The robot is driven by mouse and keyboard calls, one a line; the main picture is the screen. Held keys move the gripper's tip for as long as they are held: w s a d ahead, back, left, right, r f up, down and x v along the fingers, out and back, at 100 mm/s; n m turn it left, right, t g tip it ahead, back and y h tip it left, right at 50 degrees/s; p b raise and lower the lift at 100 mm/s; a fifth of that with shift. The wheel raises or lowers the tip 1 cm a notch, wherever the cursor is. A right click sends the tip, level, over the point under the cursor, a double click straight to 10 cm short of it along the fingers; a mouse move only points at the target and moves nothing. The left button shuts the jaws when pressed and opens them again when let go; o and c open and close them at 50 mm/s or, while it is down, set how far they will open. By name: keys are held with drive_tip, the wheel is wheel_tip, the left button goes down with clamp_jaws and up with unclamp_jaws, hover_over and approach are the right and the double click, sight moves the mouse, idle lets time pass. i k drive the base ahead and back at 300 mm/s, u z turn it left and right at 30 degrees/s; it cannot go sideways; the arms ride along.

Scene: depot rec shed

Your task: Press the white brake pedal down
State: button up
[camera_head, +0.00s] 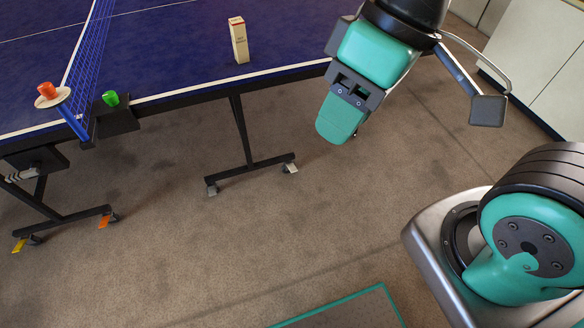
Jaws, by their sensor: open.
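The white brake pedal (291,168) sits low by the caster at the right end of the middle table leg's foot. A greyish pedal (212,191) is at the left end of the same foot. My gripper (340,118) hangs in the upper right, above and to the right of the white pedal in the picture and apart from it. It is open and I see nothing held in it. The far finger is mostly hidden behind the near teal one. The white pedal is small, so its exact tilt is hard to tell.
The blue table tennis table (170,45) overhangs the legs, with its net (90,50) at left. A white carton (239,40) stands near its edge. A yellow pedal (19,245) and an orange pedal (104,221) are on the left foot. The brown floor in front is clear.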

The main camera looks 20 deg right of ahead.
sight(292, 169)
drive_tip(key=k, duration=0.55)
drive_tip(key=z, duration=0.45)
drive_tip(key=i, duration=1.6)
drive_tip(key=u, duration=0.45)
